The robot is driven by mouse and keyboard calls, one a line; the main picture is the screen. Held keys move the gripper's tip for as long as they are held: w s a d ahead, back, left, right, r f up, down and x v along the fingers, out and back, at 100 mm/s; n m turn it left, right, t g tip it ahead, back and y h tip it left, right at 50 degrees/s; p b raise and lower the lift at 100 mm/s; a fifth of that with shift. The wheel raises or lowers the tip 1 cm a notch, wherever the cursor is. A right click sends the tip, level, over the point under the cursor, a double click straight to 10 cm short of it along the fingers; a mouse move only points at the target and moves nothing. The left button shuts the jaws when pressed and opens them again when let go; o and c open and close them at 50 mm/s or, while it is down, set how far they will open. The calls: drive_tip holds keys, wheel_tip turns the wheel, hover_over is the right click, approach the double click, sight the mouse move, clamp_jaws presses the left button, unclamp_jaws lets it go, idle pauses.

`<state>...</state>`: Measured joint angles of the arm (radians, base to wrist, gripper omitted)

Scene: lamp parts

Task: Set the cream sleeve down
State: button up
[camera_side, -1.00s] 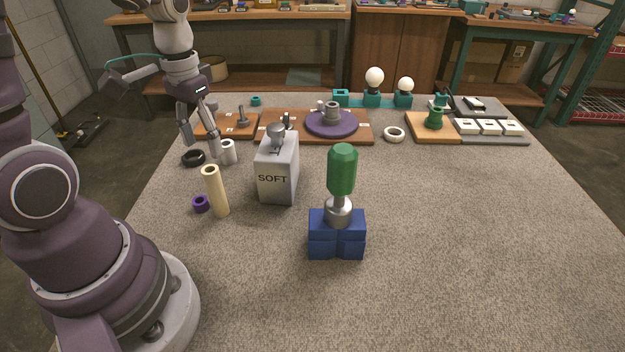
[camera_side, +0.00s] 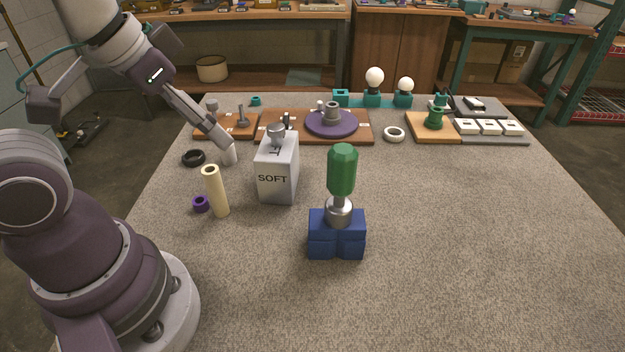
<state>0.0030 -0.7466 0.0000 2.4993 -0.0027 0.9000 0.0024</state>
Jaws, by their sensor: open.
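The cream sleeve (camera_side: 216,192), a tall hollow tube, stands upright on the grey table at the left, with its open top showing. My gripper (camera_side: 226,147) is open, tilted down to the right, behind and apart from the cream sleeve. Its fingertips are at a short white cylinder (camera_side: 230,157). The fingers overlap in this view, and I cannot tell whether they touch the cylinder.
A purple ring (camera_side: 201,204) lies left of the sleeve, and a black ring (camera_side: 193,158) lies behind it. A grey SOFT box (camera_side: 278,175) stands close on the right. A green-handled tool (camera_side: 342,172) stands in a blue block (camera_side: 337,241). The front right table is clear.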

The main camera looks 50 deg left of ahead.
drive_tip(key=w+f+m+g+y, duration=0.3)
drive_tip(key=f+m+g+y, duration=0.35)
drive_tip(key=f+m, duration=0.35)
drive_tip(key=m+t+y, duration=0.2)
drive_tip(key=m+y, duration=0.5)
drive_tip(key=y, duration=0.1)
approach(218, 194)
drive_tip(key=shift+s+a+f, duration=0.15)
drive_tip(key=shift+a+f, duration=0.95)
drive_tip(key=shift+f, duration=0.1)
drive_tip(key=shift+s+a+f+m+t+y, duration=0.1)
drive_tip(key=shift+a+m+t+y, duration=0.05)
drive_tip(key=shift+m+t+y, duration=0.3)
drive_tip(key=shift+s+a+f+m+t+y, duration=0.15)
drive_tip(key=shift+m+t+y, duration=0.15)
drive_tip(key=shift+m, duration=0.15)
drive_tip(key=shift+a+f+m+t+y, duration=0.1)
drive_tip(key=shift+a+m+t+y, duration=0.25)
drive_tip(key=shift+m+t+y, duration=0.45)
drive_tip(key=shift+m, duration=0.3)
drive_tip(key=x, duration=0.7)
drive_tip(key=shift+w+a, duration=0.15)
drive_tip(key=shift+a, duration=0.15)
clamp_jaws()
